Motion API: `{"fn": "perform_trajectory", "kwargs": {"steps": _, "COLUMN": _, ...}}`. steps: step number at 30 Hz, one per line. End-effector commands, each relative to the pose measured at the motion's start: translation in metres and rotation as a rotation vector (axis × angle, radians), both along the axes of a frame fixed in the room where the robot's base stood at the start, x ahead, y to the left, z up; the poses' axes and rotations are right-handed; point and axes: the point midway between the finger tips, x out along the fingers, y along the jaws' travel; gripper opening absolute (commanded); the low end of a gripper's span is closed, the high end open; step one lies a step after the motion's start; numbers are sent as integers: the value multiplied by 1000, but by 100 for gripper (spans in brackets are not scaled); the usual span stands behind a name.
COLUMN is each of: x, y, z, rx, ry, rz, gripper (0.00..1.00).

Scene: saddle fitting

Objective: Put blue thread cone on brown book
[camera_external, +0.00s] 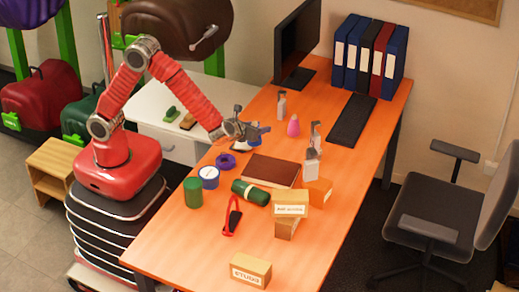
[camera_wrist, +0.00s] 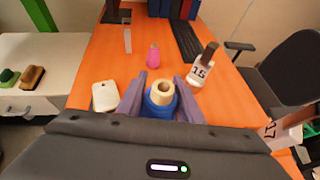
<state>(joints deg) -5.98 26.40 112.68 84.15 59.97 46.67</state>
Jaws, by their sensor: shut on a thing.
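The blue thread cone (camera_wrist: 158,110) with a pale top sits between the two fingers of my gripper (camera_wrist: 160,95) in the wrist view. My gripper is shut on it. In the external view my gripper (camera_external: 250,131) is held above the orange desk, and a bit of blue shows at its fingers. The brown book (camera_external: 270,170) lies flat on the desk, nearer the camera than my gripper and slightly to the right. The book does not show in the wrist view.
A pink cone (camera_external: 293,126) and spray bottles (camera_external: 312,160) stand near the book. A green roll (camera_external: 250,192) lies by its near edge, with cardboard boxes (camera_external: 290,204) to the right. A purple roll (camera_external: 225,161) and a white-blue roll (camera_external: 208,177) are at left.

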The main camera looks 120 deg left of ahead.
Motion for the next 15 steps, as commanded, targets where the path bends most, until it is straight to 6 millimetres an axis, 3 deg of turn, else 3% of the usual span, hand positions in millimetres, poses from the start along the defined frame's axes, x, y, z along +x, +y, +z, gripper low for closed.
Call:
{"fn": "perform_trajectory", "kwargs": {"steps": 6, "x": 0, "y": 0, "z": -25, "rx": 0, "ry": 0, "rz": -1, "gripper": 8}}
{"fn": "perform_trajectory", "kwargs": {"steps": 15, "x": 0, "y": 0, "z": -28, "rx": 0, "ry": -4, "rz": 0, "gripper": 8}}
